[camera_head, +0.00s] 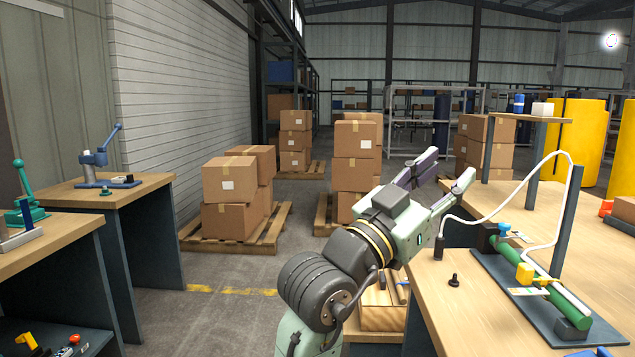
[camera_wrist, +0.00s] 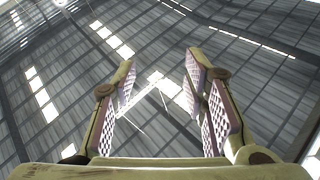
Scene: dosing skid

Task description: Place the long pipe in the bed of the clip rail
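My gripper (camera_head: 443,176) is raised above the left edge of the right-hand bench, fingers pointing up and right. It is open and empty. In the wrist view the spread fingers (camera_wrist: 160,85) have only roof behind them. A wooden box (camera_head: 383,319) below my arm holds a few rod-like pieces (camera_head: 401,291), partly hidden by my arm. I cannot tell whether the long pipe is among them. A green pipe-like body (camera_head: 517,259) lies along a dark base plate (camera_head: 553,318) on the right-hand bench. I cannot make out the clip rail for certain.
The right-hand bench (camera_head: 459,317) carries a blue valve (camera_head: 504,230), a yellow valve (camera_head: 525,273), a white hose (camera_head: 540,165), a dark post (camera_head: 567,220) and a small black knob (camera_head: 454,280). Benches with tools stand left. Floor (camera_head: 222,310) between is clear.

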